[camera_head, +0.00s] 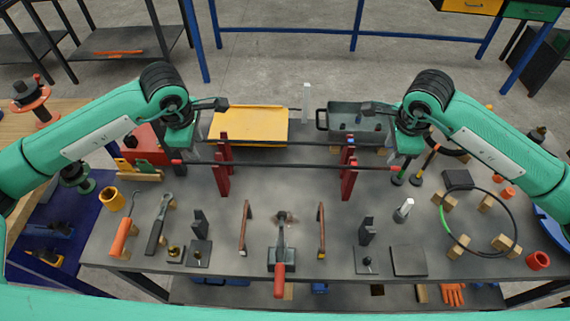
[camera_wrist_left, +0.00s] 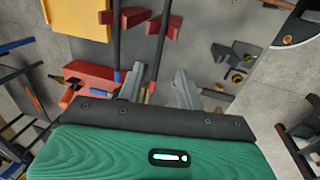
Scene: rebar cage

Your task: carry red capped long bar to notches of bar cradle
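The long dark bar with red caps (camera_head: 285,165) spans left to right across the two red bar-cradle stands, the left one (camera_head: 223,182) and the right one (camera_head: 348,185). I cannot tell whether it sits in their notches. My left gripper (camera_head: 180,150) is over its left end. In the left wrist view the gripper (camera_wrist_left: 158,82) has its fingers apart, with the bar's end (camera_wrist_left: 160,45) between them and no clear contact. My right gripper (camera_head: 403,155) is above the bar's right end; its fingers are hidden.
A second dark bar (camera_head: 290,143) runs parallel behind, with a blue tip in the wrist view. A yellow tray (camera_head: 250,126) and grey bin (camera_head: 352,120) stand farther back. A clamp (camera_head: 281,255), hand tools and a ring (camera_head: 478,222) occupy the front of the table.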

